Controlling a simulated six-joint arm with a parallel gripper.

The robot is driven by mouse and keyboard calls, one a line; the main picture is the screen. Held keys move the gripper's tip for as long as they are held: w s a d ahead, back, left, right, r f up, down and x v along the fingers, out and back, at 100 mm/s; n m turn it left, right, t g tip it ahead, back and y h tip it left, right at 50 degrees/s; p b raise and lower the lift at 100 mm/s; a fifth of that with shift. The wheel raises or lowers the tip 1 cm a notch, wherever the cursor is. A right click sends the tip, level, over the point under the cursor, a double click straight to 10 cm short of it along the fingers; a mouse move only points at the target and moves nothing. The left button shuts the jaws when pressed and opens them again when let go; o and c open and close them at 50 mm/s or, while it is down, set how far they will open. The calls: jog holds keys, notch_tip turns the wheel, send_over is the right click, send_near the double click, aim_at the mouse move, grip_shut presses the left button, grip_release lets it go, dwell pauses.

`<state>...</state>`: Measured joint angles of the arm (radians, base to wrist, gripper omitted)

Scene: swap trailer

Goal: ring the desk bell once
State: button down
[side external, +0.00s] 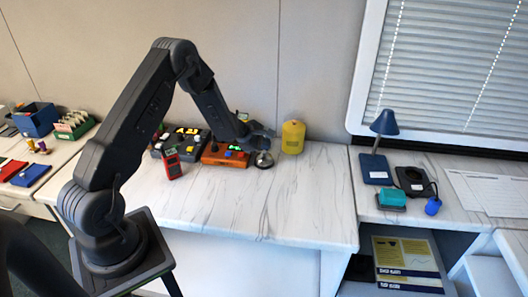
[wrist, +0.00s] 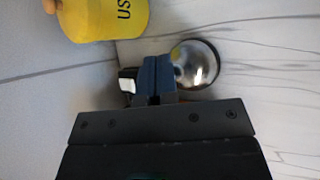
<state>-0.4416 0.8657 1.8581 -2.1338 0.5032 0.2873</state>
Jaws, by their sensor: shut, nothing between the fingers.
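The desk bell (side external: 264,161) is a small shiny dome on a dark base. It sits on the marble-patterned worktop near the back wall, just right of the orange box. In the wrist view the bell (wrist: 197,64) shows right beside my fingers, which cover part of its left edge. My gripper (side external: 264,143) is shut and empty, pointing down close above the bell. Its fingertips also show in the wrist view (wrist: 155,62), pressed together to the left of the dome's middle. I cannot tell whether they touch the bell.
A yellow canister (side external: 293,137) stands close right of the bell. The orange box (side external: 225,155) with coloured buttons, a dark box with a display (side external: 183,138) and a red meter (side external: 173,166) stand to the left. The worktop's front (side external: 260,205) is clear.

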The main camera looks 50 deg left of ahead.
aim_at(264, 152)
jog(key=shift+f, duration=0.6)
dwell(0.7)
jog(key=shift+r, duration=1)
jog(key=shift+r, duration=2.45)
